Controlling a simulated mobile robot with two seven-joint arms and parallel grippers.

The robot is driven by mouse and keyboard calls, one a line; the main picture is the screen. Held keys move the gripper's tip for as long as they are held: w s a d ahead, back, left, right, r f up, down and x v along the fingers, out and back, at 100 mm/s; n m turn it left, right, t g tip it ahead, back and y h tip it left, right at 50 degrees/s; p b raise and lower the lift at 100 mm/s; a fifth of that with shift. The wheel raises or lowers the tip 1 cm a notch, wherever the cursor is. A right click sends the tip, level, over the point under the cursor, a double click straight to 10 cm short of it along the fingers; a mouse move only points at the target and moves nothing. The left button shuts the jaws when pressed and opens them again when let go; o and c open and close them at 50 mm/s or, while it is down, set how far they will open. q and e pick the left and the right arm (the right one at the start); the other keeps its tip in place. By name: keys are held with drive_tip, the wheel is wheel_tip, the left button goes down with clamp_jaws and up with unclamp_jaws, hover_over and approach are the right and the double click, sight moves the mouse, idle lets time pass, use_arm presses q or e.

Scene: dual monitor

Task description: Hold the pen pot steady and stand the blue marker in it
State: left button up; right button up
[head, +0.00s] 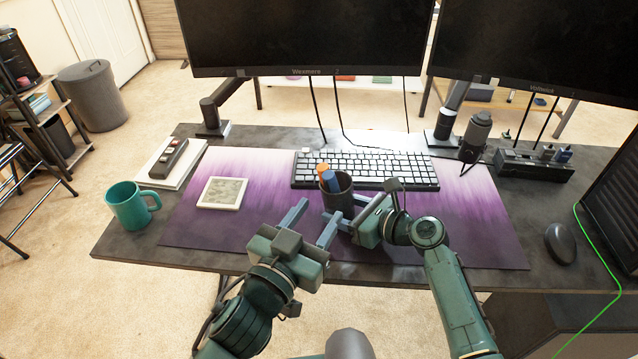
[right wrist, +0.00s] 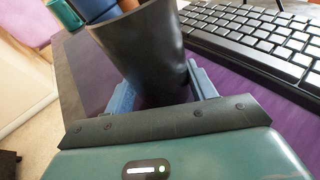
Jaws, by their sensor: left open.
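The dark pen pot (head: 340,196) stands on the purple desk mat, in front of the keyboard. The blue marker (head: 330,182) leans in the pot beside an orange one (head: 322,169), its lower part hidden by the pot wall. My right gripper (head: 342,221) is low at the pot, and in the right wrist view its fingers (right wrist: 162,92) press on both sides of the pot (right wrist: 140,50). Blue (right wrist: 95,8) shows at the pot's mouth there. My left gripper (head: 312,222) is open and empty, in front and to the left of the pot, apart from it.
A keyboard (head: 365,169) lies behind the pot. A framed white tile (head: 222,193) and a teal mug (head: 130,205) are to the left. A microphone (head: 476,137), an organiser (head: 535,165) and a mouse (head: 560,243) are to the right. The mat's left front (head: 205,232) is clear.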

drive_tip(key=o, duration=0.5)
